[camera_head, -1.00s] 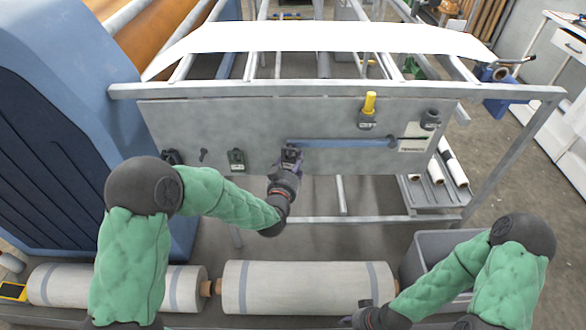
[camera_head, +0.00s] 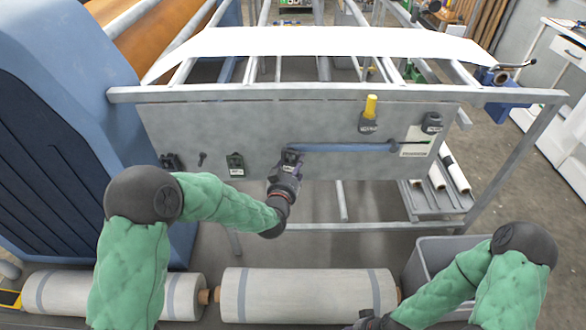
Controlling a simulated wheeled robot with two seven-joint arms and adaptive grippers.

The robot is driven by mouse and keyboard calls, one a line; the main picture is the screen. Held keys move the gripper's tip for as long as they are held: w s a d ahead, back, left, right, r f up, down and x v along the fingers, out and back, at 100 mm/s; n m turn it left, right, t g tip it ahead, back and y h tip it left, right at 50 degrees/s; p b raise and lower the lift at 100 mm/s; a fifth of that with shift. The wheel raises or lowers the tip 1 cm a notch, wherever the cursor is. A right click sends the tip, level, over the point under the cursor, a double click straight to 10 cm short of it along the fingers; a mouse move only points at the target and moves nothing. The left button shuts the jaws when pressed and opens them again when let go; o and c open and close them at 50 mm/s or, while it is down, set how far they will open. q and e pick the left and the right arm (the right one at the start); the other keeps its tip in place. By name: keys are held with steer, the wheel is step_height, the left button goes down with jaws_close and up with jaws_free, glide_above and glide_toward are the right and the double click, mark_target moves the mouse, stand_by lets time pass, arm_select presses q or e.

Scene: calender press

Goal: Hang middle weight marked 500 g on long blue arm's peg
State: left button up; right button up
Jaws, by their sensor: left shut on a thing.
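The long blue arm (camera_head: 345,148) lies about level on the grey upright panel, its pivot at the right. My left gripper (camera_head: 287,166) is at the arm's left end, shut on a small dark weight with a pale label (camera_head: 291,155). The label is too small to read. The weight overlaps the arm's end; the peg is hidden, so I cannot tell whether the weight hangs on it. My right gripper (camera_head: 372,322) is low at the bottom edge, partly cut off; its fingers are unclear.
White rolls (camera_head: 310,295) lie below; a grey bin (camera_head: 430,252) stands right.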

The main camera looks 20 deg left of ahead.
arm_select(q)
steer(key=shift+r, duration=0.1)
steer(key=o, duration=1.3)
steer(key=s, duration=0.4)
steer(key=s+r, duration=0.1)
steer(key=s, duration=0.7)
steer(key=shift+d+r, duration=0.15)
steer(key=shift+r, duration=0.2)
steer(key=shift+f, duration=0.1)
